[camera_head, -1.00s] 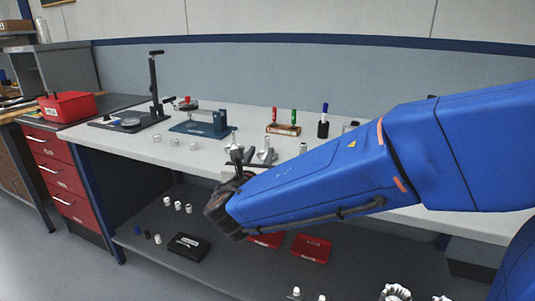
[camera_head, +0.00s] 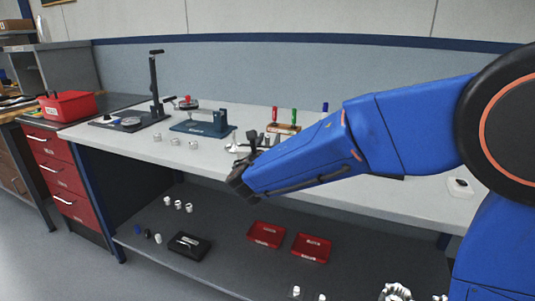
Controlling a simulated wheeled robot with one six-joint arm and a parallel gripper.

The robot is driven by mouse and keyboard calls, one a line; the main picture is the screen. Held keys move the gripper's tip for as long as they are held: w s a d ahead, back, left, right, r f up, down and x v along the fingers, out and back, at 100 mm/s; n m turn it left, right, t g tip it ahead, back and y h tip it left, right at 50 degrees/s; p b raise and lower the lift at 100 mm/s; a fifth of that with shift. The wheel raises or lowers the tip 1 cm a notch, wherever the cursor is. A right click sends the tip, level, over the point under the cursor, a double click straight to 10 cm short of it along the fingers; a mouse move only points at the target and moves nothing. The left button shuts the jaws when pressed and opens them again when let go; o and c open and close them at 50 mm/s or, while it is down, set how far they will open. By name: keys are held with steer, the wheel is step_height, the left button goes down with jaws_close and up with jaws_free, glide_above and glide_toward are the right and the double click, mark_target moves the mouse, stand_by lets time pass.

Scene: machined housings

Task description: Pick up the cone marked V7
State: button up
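I cannot read a V7 mark on any part. Several small pale metal pieces stand on the bench top; one is the left metal piece (camera_head: 158,138), with a middle one (camera_head: 174,142) and a right one (camera_head: 194,144) beside it. Which of them, if any, is the cone is too small to tell. My gripper (camera_head: 247,146) is above the front part of the bench top, to the right of these pieces. Its fingers blend with silver parts behind them, so its opening and any held thing are unclear.
A blue fixture (camera_head: 205,127) and a black stand (camera_head: 154,85) are behind the pieces. A wooden holder with red and green items (camera_head: 284,127) is further right. The lower shelf carries red trays (camera_head: 266,234), a black case (camera_head: 188,246) and small cylinders.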

steer(key=shift+w, duration=0.75)
jaws_close()
steer(key=shift+r, duration=0.1)
